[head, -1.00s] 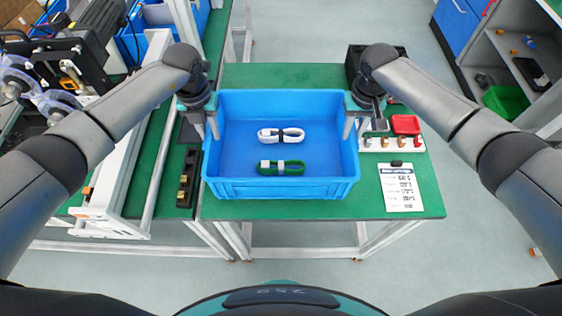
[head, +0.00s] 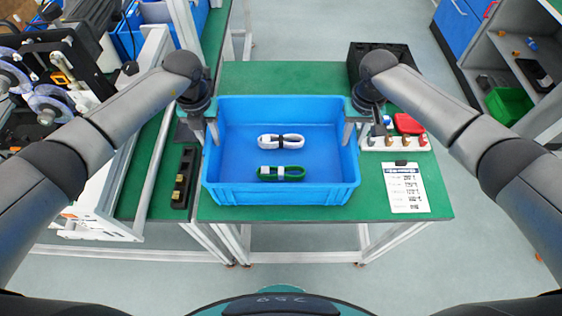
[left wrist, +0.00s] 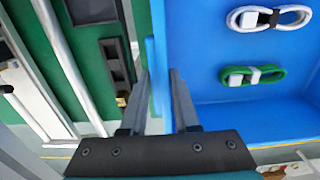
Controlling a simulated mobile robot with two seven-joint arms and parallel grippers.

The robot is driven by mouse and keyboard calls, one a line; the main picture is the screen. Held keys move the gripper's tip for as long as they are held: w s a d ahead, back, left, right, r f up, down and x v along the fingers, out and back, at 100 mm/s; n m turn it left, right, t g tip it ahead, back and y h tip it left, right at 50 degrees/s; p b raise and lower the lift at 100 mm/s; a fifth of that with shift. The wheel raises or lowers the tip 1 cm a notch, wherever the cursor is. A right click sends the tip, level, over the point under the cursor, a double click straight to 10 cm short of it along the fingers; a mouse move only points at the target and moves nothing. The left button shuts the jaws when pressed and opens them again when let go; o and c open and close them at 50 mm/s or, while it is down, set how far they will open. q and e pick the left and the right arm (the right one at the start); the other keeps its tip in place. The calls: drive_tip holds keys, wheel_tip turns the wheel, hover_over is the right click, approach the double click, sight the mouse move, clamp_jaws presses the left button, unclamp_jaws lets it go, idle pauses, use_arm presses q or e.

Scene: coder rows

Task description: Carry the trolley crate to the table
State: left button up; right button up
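The blue trolley crate (head: 281,197) is level over the green-topped table (head: 270,76). I cannot tell whether its base touches the top. A white cable coil (head: 281,141) and a green cable coil (head: 281,173) lie inside it. My left gripper (head: 213,130) is shut on the crate's left wall; in the left wrist view its fingers (left wrist: 159,85) stand on either side of that wall. My right gripper (head: 348,131) is at the right wall and looks shut on it, its fingertips partly hidden.
On the table's right are a black box (head: 376,54), a red tray (head: 408,124), a white strip of small parts (head: 395,143) and a paper sheet (head: 406,188). A black strip (head: 184,178) and machinery lie left. Green top is bare behind the crate.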

use_arm(q)
drive_tip(key=o, duration=0.4)
use_arm(e)
drive_tip(key=o, duration=0.4)
use_arm(q)
drive_tip(key=shift+r, duration=0.15)
use_arm(e)
drive_tip(key=shift+r, duration=0.6)
use_arm(q)
wheel_tip(320, 180, up, 12)
drive_tip(key=shift+f, duration=0.15)
use_arm(e)
wheel_tip(320, 180, up, 11)
drive_tip(key=shift+f, duration=0.1)
drive_tip(key=shift+s, duration=0.1)
